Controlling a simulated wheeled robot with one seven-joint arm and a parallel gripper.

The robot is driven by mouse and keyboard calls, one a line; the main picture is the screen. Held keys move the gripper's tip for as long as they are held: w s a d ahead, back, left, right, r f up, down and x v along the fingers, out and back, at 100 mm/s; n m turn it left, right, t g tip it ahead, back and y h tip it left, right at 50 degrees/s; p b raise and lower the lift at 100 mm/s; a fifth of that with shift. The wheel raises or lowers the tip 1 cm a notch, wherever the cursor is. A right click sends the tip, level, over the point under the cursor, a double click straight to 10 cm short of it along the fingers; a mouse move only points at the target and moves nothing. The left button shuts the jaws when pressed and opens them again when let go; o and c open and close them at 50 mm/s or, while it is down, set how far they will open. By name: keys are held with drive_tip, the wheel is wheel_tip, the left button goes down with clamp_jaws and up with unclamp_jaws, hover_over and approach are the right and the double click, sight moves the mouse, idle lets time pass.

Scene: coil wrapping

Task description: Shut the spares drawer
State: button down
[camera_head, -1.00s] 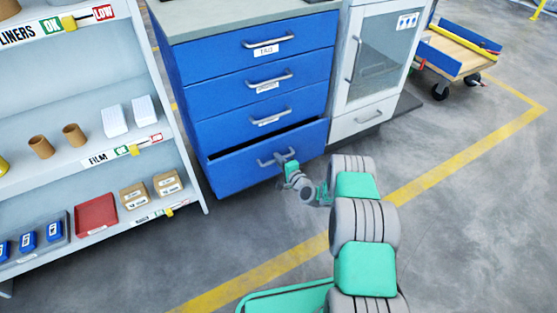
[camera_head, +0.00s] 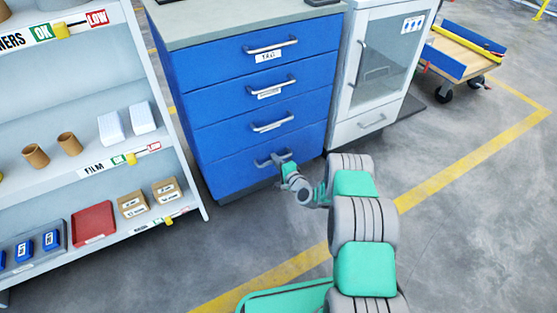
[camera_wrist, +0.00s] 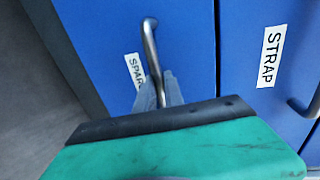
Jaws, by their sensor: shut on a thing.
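The spares drawer (camera_head: 236,176) is the bottom drawer of the blue cabinet. Its front now looks flush with the drawers above, and no gap shows along its top edge. My gripper (camera_head: 283,161) is at its bar handle (camera_head: 265,162), shut on it. In the wrist view the gripper fingers (camera_wrist: 158,92) close around the silver handle (camera_wrist: 150,45), beside a partly covered label (camera_wrist: 134,70) that reads "SPAR". The neighbouring drawer with the "STRAP" label (camera_wrist: 271,56) is also there.
A shelf rack (camera_head: 190,190) with boxes and a red tray (camera_head: 93,222) stands to the left. A white glass-door cabinet (camera_head: 338,128) adjoins on the right. A cart (camera_head: 470,60) is at the back right. The floor (camera_head: 460,240) at the right is clear.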

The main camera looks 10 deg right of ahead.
drive_tip(key=shift+w+a, duration=0.15)
drive_tip(key=shift+w, duration=0.2)
drive_tip(key=c, duration=1.5)
unclamp_jaws()
drive_tip(key=shift+r, duration=0.1)
drive_tip(key=shift+o, duration=0.2)
drive_tip(key=shift+s+r, duration=0.15)
drive_tip(key=shift+s, duration=0.2)
drive_tip(key=f+p+v, duration=0.1)
drive_tip(key=p+v, duration=0.1)
drive_tip(key=v, duration=0.5)
drive_tip(key=shift+r+p, duration=0.2)
drive_tip(key=shift+p, duration=0.2)
drive_tip(key=shift+s, duration=0.15)
